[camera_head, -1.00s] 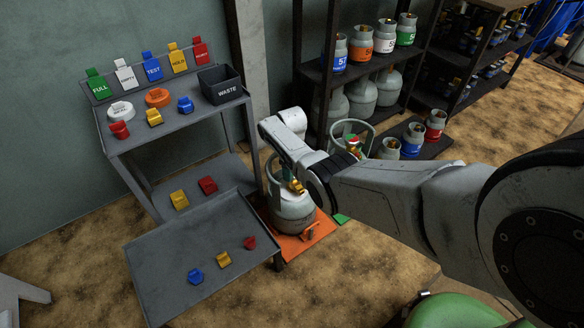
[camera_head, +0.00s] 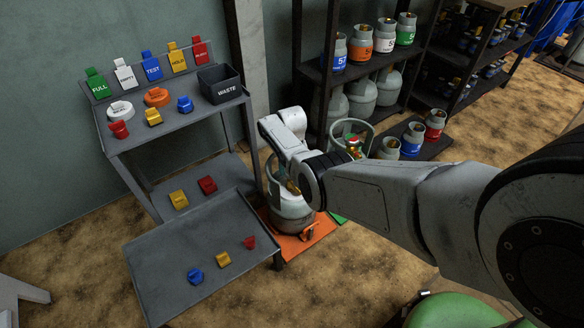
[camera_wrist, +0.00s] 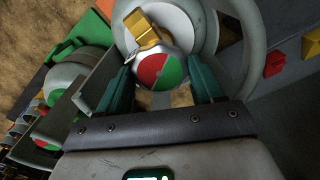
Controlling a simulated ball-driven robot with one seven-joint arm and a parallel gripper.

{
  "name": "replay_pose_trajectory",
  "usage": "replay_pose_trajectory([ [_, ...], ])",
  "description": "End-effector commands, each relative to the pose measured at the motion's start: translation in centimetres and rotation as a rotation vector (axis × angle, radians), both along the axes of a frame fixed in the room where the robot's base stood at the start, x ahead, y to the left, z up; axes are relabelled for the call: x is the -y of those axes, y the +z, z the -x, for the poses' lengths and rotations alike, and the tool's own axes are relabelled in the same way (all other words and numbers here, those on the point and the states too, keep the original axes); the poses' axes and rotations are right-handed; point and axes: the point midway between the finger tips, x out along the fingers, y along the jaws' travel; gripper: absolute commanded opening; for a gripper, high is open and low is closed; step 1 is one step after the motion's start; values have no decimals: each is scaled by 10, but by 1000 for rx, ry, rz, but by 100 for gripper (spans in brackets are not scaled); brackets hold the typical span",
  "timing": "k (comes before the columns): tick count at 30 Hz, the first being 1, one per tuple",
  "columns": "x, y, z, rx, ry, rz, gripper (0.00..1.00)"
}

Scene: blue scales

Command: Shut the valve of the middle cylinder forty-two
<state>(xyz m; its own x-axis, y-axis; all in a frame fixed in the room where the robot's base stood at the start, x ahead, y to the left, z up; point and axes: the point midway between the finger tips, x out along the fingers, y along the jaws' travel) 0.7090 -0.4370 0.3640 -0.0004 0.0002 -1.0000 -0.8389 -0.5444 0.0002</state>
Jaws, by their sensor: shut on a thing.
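A grey gas cylinder (camera_head: 290,213) stands upright on an orange mat (camera_head: 302,246) beside the grey rack. In the wrist view its round collar (camera_wrist: 232,40) surrounds a brass valve body (camera_wrist: 146,28). The gripper is shut on this knob. In the head view my wrist hides most of the cylinder's top. I cannot read a number on it. Another cylinder (camera_head: 349,132), with a red and green top, stands farther back.
The rack's low tray (camera_head: 190,270), with several coloured blocks, is close at the left. A black WASTE bin (camera_head: 220,84) and tags are on its upper shelf. A cylinder shelf (camera_head: 365,75) stands behind.

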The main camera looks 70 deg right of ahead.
Motion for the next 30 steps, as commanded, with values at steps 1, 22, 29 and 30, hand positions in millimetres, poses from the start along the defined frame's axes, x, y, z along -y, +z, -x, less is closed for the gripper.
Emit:
replay_pose_trajectory([
  [1, -1, 0, -1, 0, -42, -1, 36],
  [22, 0, 0, 0, 1, -452, 0, 36],
  [29, 0, 0, 0, 0, -475, 0, 36],
  [30, 0, 0, 0, 0, -475, 0, 36],
])
